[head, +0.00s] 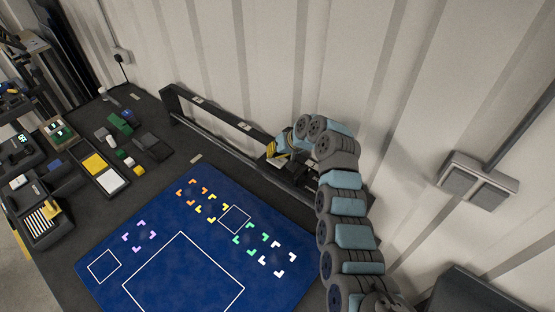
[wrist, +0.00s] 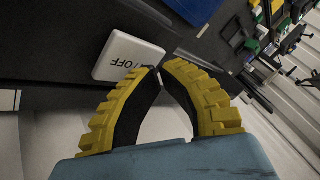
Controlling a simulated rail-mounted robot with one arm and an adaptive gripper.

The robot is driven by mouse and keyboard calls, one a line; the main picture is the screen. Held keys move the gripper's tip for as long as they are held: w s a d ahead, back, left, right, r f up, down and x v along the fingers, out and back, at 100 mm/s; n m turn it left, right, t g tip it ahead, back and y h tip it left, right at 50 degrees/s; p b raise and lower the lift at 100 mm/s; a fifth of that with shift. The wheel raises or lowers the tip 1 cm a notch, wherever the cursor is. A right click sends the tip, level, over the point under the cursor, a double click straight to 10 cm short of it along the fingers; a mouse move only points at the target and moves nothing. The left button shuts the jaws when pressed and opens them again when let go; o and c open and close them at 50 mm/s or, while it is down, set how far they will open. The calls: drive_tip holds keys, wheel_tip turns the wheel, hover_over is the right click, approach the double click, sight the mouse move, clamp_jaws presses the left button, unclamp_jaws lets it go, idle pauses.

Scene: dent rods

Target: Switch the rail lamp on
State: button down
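In the wrist view, a white rocker-like plate (wrist: 128,55) bears dark lettering, of which "/OFF" can be read. It is mounted on a dark surface. My gripper (wrist: 160,68) has yellow ribbed fingers with black inner pads. Its tips meet or nearly meet, with nothing seen between them, and lie at the plate's lower right edge. Contact cannot be told. In the head view, my gripper (head: 279,148) is at the dark rail frame (head: 222,117) along the wall, and the lettered plate cannot be made out. No lit lamp can be made out on the rail.
A blue mat (head: 165,250) with white outlines and coloured corner marks covers the table. Trays and small blocks, including a yellow-and-white tray (head: 104,172), stand at the left. A grey wall box (head: 478,181) is at the right. The corrugated wall (head: 260,50) is close behind the rail.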

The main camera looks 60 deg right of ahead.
sight(273, 159)
drive_tip(key=shift+f+b, duration=0.3)
drive_tip(key=shift+f, duration=0.2)
idle(0.5)
drive_tip(key=shift+r, duration=1)
drive_tip(key=shift+r+p, duration=0.1)
drive_tip(key=shift+p, duration=0.2)
drive_tip(key=shift+r+p, duration=0.8)
drive_tip(key=shift+r, duration=2.1)
drive_tip(key=shift+w, duration=0.1)
